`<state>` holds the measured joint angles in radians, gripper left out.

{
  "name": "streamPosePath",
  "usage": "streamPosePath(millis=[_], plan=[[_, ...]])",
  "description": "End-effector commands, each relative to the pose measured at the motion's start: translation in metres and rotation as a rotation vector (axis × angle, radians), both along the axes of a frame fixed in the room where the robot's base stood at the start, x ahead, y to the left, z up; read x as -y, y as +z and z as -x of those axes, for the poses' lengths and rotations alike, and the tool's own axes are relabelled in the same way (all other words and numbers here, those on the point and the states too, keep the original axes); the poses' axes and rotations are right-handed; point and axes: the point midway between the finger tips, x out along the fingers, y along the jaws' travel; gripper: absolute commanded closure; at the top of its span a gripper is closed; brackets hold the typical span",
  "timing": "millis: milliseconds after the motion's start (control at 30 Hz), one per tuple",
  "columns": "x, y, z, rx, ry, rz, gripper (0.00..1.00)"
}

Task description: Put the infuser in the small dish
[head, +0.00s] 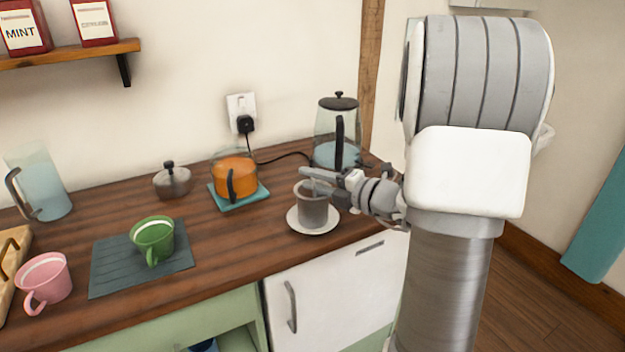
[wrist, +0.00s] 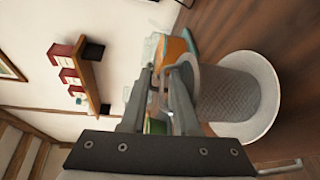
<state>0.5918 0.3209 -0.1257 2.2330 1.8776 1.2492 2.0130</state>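The infuser (head: 313,208) is a grey mesh cup with a pale rim. It stands upright in the small white dish (head: 330,225) near the counter's right front. In the wrist view the infuser (wrist: 230,95) lies sideways in the picture, with the dish (wrist: 270,88) around its base. My gripper (head: 310,177) is at the infuser's rim. In the wrist view my gripper's fingers (wrist: 166,68) are apart, with background showing between them. One finger overlaps the rim in the picture; I cannot tell whether it touches.
A glass kettle (head: 337,135) stands close behind my gripper. An orange pot (head: 235,175) sits on a teal mat, with a glass-lidded bowl (head: 172,181) to its left. A green mug (head: 153,238), a pink mug (head: 45,280) and a pitcher (head: 42,183) are further left.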

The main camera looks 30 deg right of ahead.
Motion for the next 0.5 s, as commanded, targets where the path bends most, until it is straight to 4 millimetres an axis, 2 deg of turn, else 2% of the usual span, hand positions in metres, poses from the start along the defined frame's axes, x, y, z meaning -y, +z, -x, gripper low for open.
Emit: streamPosePath(millis=[167,500], plan=[[0.013,0.005,0.025,-0.004,-0.008,0.001,0.64],[0.042,0.015,0.088,0.0,-0.005,0.0,0.64]])
